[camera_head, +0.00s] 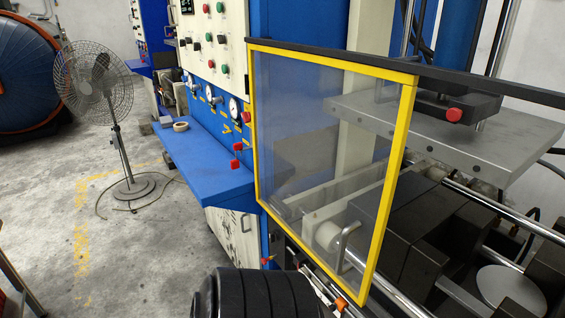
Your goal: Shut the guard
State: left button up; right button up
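The guard (320,130) is a clear panel in a yellow frame. It hangs below a dark rail (480,84) at the front of the press. The guard stands toward the left end of the rail, and the press opening to its right is uncovered. A metal bar handle (345,247) shows at the lower right of the panel. Neither of my grippers can be made out in the head view.
The grey press plate (510,140) and dark blocks lie right of the guard. A blue bench (205,165) and control panel (212,40) stand left. A fan (105,110) stands on open floor. A black ribbed cylinder (255,295) fills the bottom middle.

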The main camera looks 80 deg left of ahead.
aim_at(411, 80)
jog(key=k+u, duration=0.2)
jog(key=u, duration=1.15)
